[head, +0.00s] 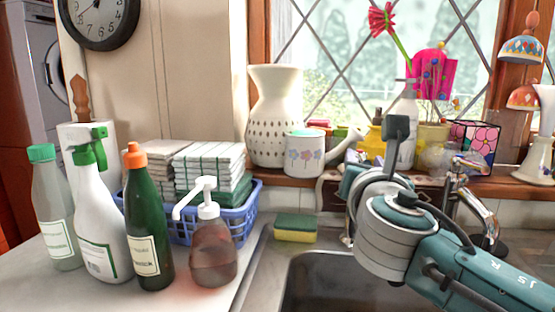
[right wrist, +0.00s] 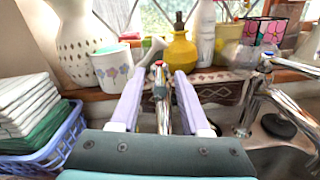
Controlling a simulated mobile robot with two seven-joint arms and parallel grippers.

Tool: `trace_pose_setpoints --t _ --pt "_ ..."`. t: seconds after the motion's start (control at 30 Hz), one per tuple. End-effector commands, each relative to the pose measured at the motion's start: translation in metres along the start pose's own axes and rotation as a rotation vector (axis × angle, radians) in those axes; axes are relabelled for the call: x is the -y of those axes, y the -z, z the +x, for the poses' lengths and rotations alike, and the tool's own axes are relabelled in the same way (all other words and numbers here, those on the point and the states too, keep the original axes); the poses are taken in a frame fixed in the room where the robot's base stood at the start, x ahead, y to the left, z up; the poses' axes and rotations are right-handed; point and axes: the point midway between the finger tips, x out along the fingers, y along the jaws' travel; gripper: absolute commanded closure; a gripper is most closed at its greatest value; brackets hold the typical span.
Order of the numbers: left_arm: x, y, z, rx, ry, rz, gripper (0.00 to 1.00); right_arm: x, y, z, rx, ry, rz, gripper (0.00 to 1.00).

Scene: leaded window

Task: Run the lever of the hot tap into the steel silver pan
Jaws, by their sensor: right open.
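In the right wrist view, the hot tap (right wrist: 160,90) is an upright chrome tap with a red mark on top. My right gripper (right wrist: 158,78) is open, with its two pale lilac fingers on either side of the tap's upper part. I cannot tell whether either finger touches it. In the head view my right arm hides most of this tap and the fingertips. A steel sink basin (head: 315,283) lies below the arm, partly covered by it. I cannot make out a separate silver pan. My left gripper is out of view.
A second chrome tap with a curved spout (head: 480,212) stands right of my right arm. A sponge (head: 295,228) lies by the sink's back edge. A soap dispenser (head: 212,245), several bottles and a blue basket (head: 247,215) stand left. The windowsill holds vases and pots.

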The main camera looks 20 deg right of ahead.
Motion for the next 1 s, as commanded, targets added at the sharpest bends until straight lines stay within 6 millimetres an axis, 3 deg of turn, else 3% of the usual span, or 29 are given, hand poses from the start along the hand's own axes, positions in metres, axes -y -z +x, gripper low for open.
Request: trace_pose_setpoints --t 0.2,0.6,1.0 --pt "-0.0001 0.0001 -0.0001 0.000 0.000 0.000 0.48 0.0001 0.0000 0.0000 0.000 0.000 0.000 0.56" --pt "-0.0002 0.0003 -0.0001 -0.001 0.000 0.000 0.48 0.0001 0.0002 -0.0003 0.000 0.000 0.000 1.00" --pt "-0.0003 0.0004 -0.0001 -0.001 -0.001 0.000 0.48 0.0000 0.0002 -0.0004 -0.001 0.000 0.000 1.00"
